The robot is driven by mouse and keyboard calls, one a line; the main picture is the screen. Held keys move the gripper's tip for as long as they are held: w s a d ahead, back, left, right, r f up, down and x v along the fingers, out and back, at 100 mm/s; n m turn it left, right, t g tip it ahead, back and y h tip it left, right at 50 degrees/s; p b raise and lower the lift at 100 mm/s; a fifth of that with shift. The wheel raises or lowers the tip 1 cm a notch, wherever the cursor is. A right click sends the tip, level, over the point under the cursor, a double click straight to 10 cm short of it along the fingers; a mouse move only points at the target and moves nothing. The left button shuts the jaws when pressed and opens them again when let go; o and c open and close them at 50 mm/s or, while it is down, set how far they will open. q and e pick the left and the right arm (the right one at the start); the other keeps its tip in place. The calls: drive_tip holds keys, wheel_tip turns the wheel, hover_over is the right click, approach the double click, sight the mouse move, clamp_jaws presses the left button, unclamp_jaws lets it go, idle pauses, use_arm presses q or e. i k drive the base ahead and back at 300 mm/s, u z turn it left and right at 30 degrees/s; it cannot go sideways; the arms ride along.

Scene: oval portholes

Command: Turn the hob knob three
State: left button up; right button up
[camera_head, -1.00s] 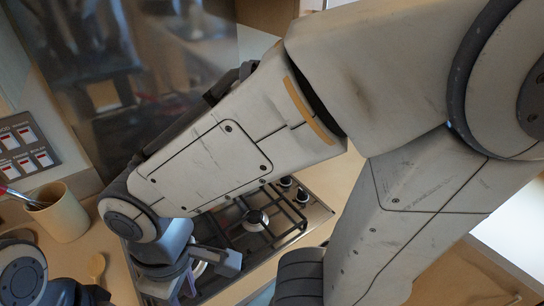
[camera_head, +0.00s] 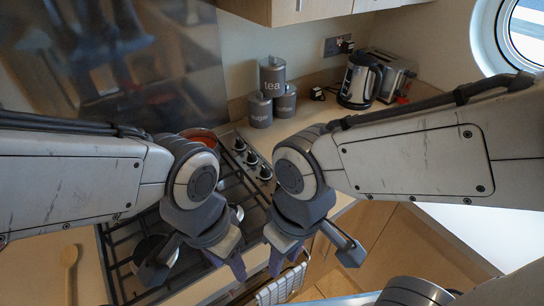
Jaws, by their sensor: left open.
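The black gas hob (camera_head: 112,262) is set in the worktop. A row of dark round knobs lies along its right side: a far knob (camera_head: 239,145), a middle knob (camera_head: 251,158) and a near knob (camera_head: 265,172). I cannot read any numbers on them, and more may be hidden by my arms. My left gripper (camera_head: 228,264) hangs over the front of the hob, open, apart from the knobs. My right gripper (camera_head: 284,260) hangs in front of the near knob, beyond the worktop's front edge in the picture. Its jaw gap is not clear.
An orange-red pan (camera_head: 199,138) sits at the back of the hob and a dark pan (camera_head: 153,258) at the front left. Grey canisters (camera_head: 271,78), a kettle (camera_head: 358,80) and a toaster (camera_head: 395,76) stand behind right. A wooden spoon (camera_head: 69,262) lies left. A towel rail (camera_head: 282,284) is below.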

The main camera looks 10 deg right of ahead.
sight(250, 158)
drive_tip(key=u, duration=2)
drive_tip(key=k, duration=0.95)
drive_tip(key=z, duration=1.05)
drive_tip(key=i, duration=0.5)
drive_tip(key=z, duration=0.05)
